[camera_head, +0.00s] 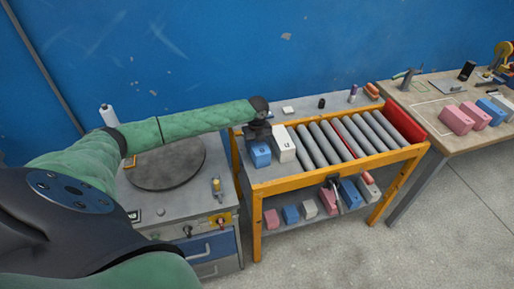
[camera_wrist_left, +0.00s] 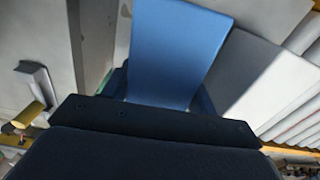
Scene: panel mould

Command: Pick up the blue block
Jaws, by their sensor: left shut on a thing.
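A blue block (camera_head: 260,155) stands at the left end of the roller table, beside a white block (camera_head: 283,143). My left gripper (camera_head: 257,133) is over the blue block, pointing down, and is shut on it. In the left wrist view the blue block (camera_wrist_left: 175,55) sits between the fingers (camera_wrist_left: 160,92), with the white block (camera_wrist_left: 262,75) close on its right. I cannot tell whether the blue block is lifted off the surface. My right gripper is not in view.
The yellow-framed roller table (camera_head: 330,173) has rollers to the right and several blocks on its lower shelf. A grey cabinet with a round turntable (camera_head: 165,165) stands left. A workbench (camera_head: 440,100) with pink and blue blocks stands right. A blue wall (camera_head: 220,50) is behind.

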